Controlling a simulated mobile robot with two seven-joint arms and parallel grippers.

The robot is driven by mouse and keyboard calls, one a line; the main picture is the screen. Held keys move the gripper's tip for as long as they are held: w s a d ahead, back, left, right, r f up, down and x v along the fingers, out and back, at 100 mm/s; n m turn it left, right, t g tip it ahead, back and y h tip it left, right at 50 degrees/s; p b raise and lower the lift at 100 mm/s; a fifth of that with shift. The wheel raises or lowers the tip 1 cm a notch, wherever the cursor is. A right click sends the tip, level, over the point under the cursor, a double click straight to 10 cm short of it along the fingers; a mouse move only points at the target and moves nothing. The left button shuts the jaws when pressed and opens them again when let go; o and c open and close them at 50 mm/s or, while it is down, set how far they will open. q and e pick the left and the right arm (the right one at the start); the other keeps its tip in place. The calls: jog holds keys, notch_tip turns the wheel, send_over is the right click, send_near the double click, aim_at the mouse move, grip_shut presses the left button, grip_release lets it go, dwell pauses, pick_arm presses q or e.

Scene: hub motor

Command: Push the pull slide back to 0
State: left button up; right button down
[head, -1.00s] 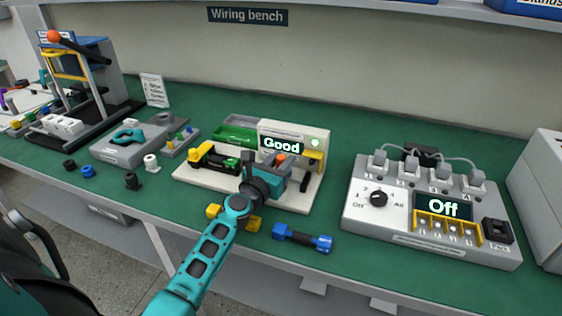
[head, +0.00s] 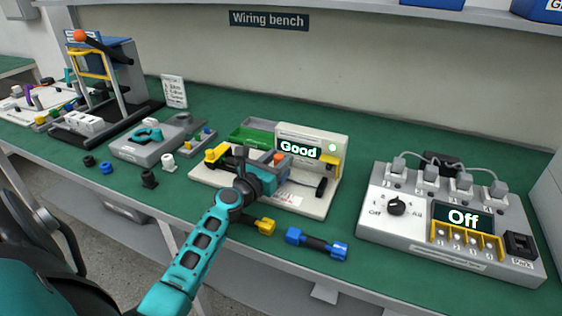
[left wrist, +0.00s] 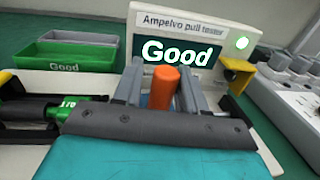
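The pull tester (head: 318,204) is a pale board with an upright panel reading "Good" and a green lamp lit. An orange knob (head: 279,157) stands on its slide, right of the yellow clamp (head: 216,153). My left gripper (head: 276,168) is over the board at this knob. In the left wrist view the orange knob (left wrist: 164,88) stands upright between the two grey fingers (left wrist: 162,92), which look closed on it. A green connector (left wrist: 65,106) lies left of the fingers. The slide's scale and most of its body are hidden by the gripper. My right gripper is out of view.
A blue-and-black tool (head: 317,243) and a yellow-ended one (head: 262,226) lie at the front edge. A grey box reading "Off" (head: 452,250) stands to the right. Green and grey bins (head: 252,134) sit behind the tester; a grey fixture (head: 145,148) is to the left.

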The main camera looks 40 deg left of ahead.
pick_arm(q)
jog(key=shift+o, duration=1)
jog(key=shift+a, duration=0.1)
jog(key=shift+s, duration=0.15)
jog(key=shift+s, duration=0.35)
jog(key=s, duration=0.7)
jog(key=s+d, duration=0.1)
jog(key=s, duration=0.3)
jog(key=shift+s, duration=0.5)
